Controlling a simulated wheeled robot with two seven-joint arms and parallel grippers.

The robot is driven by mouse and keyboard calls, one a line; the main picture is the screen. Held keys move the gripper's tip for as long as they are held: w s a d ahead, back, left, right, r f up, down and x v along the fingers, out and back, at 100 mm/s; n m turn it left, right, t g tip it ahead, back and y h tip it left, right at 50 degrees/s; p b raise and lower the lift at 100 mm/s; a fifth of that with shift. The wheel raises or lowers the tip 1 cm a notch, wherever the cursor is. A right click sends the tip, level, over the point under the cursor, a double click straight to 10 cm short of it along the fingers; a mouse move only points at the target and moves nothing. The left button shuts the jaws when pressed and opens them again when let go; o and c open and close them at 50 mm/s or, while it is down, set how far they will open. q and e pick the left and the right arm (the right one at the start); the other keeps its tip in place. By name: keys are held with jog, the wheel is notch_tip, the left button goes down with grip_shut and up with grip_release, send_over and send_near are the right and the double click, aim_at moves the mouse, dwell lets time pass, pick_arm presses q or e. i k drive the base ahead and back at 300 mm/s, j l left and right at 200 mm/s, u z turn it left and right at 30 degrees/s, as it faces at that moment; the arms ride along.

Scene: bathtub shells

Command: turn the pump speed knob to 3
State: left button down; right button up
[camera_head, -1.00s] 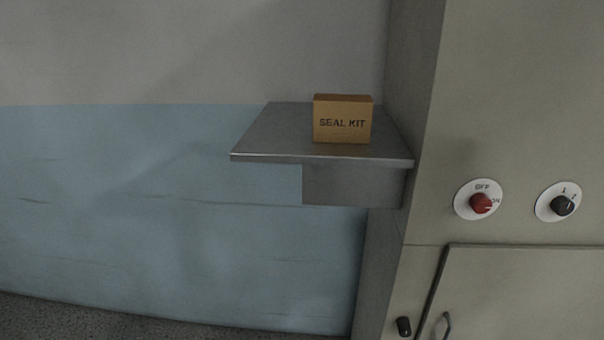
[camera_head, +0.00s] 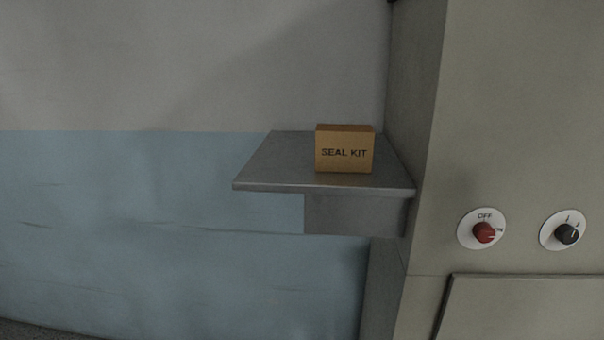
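A black knob (camera_head: 567,234) sits on a white round dial plate at the right of the head view, on the front of a grey-beige cabinet. Small marks, seemingly 1 and 2, show above and to the right of it; any 3 is not legible. A red knob (camera_head: 484,233) on a similar plate marked OFF and seemingly ON is to its left. No label here reads pump speed. Neither of my grippers is in view.
The cabinet (camera_head: 520,120) fills the right side, with a door panel (camera_head: 530,310) below the knobs. A metal wall shelf (camera_head: 270,175) juts out left of it, holding a SEAL KIT box (camera_head: 344,152). Room before the blue-and-grey wall (camera_head: 130,220) looks clear.

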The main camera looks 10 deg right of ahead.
aim_at(568, 234)
jog(key=z, duration=1.6)
